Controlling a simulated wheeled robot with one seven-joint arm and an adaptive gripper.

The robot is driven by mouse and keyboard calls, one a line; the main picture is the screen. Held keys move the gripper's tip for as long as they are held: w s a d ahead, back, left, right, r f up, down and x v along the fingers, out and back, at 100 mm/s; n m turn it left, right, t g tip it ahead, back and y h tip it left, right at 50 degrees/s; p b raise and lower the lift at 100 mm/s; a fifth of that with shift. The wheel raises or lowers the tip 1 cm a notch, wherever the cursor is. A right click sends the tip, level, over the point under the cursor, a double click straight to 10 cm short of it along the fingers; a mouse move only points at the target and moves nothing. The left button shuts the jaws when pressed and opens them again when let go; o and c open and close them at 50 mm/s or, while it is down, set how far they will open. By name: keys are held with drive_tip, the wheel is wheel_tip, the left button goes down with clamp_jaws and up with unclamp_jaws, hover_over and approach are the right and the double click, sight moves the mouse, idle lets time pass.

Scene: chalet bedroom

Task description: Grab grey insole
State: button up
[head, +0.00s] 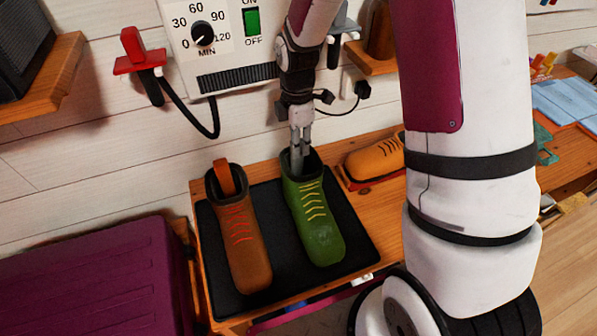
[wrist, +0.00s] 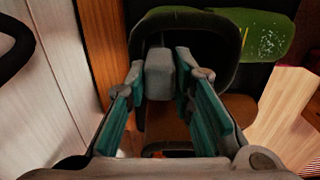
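The green shoe (head: 312,220) stands on a black mat (head: 270,200), its dark opening toward the wall. My gripper (head: 299,142) points down at this opening. In the wrist view the grey insole (wrist: 160,74) stands up out of the dark collar of the green shoe (wrist: 245,30). My gripper (wrist: 160,72) has one teal-padded finger on each side of the insole. The fingers are apart, with narrow gaps seeming to remain beside it. The insole's lower part is hidden inside the shoe.
A brown shoe (head: 243,240) with an orange insole (head: 225,178) stands left on the same mat. An orange shoe (head: 374,157) lies to the right. A timer panel (head: 222,45) with a hanging cable is on the wall behind. A purple case (head: 95,285) is at left.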

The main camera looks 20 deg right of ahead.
clamp_jaws()
